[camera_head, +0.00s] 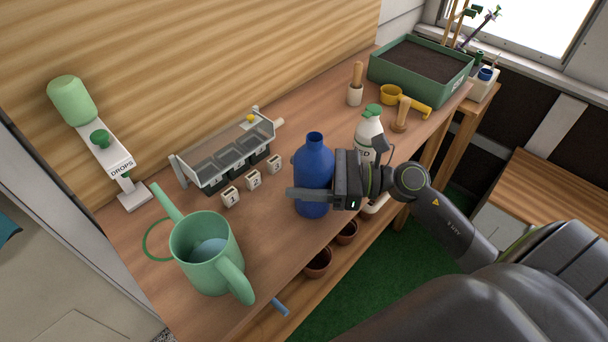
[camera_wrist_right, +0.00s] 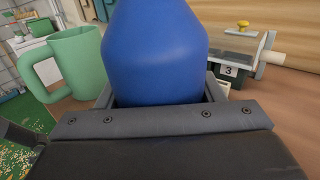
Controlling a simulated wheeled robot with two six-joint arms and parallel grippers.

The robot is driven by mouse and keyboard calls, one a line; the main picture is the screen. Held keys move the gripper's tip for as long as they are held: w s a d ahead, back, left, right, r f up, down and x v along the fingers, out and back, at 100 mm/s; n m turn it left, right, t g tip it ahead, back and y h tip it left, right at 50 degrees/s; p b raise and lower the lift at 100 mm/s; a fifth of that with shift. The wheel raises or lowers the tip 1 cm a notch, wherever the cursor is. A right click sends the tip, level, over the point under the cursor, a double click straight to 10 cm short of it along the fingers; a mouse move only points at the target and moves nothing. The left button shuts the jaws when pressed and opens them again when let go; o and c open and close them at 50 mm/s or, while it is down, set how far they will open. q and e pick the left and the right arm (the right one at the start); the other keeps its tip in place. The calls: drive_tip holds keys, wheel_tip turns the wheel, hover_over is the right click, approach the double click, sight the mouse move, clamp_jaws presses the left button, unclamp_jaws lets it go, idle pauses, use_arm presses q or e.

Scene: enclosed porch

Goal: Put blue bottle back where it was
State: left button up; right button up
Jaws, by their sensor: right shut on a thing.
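The blue bottle (camera_head: 314,163) is upright over the middle of the wooden bench, near its front edge. My right gripper (camera_head: 312,192) comes in from the right and is shut on the bottle's lower body. In the right wrist view the bottle (camera_wrist_right: 158,50) fills the space between the fingers (camera_wrist_right: 158,100). I cannot tell whether its base touches the bench top. The bottle's neck is open and empty. My left gripper is not in view.
A green watering can (camera_head: 208,250) stands left of the bottle. Behind are a seed tray rack (camera_head: 228,155) and small numbered blocks (camera_head: 253,179). A white spray bottle (camera_head: 368,135) stands close to the right, partly behind my gripper. Further right are a yellow scoop (camera_head: 392,95) and a soil planter (camera_head: 420,68).

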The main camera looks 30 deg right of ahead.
drive_tip(key=shift+f, duration=0.1)
drive_tip(key=shift+f, duration=0.15)
drive_tip(key=o, duration=1.1)
